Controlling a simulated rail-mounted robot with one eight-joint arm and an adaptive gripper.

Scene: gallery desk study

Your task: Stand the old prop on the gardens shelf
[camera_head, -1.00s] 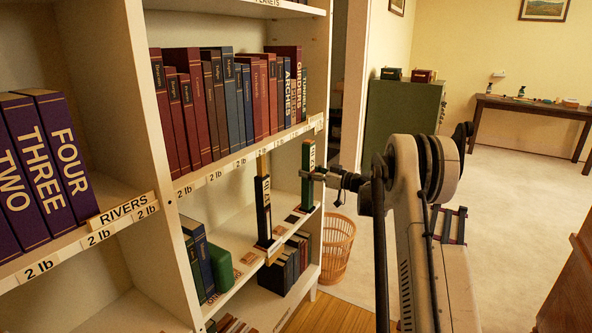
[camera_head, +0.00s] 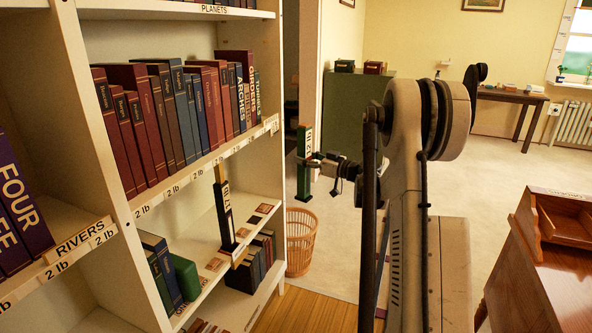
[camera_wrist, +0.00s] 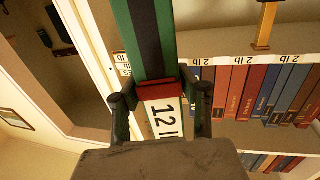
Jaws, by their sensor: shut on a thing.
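My gripper (camera_head: 322,162) is shut on a green prop (camera_head: 304,180) with a dark stripe, a red band and a white label reading 12 lb. It holds the prop upright off the right end of the bookcase, apart from the shelves. In the wrist view the fingers (camera_wrist: 161,108) grip the prop (camera_wrist: 142,35) on both sides near the label. A second, dark prop (camera_head: 226,222) with a white label and a yellowish bar above stands on the lower shelf (camera_head: 207,245), under the book row. I cannot read the word gardens on any shelf strip, nor tell which prop is old.
Red and blue books (camera_head: 150,115) fill the shelf above. A green box (camera_head: 185,277) and dark books lie on the lower left shelf. A wicker basket (camera_head: 300,245) stands beside the bookcase. A green cabinet (camera_head: 350,110) stands behind; a wooden desk (camera_head: 540,260) is at right.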

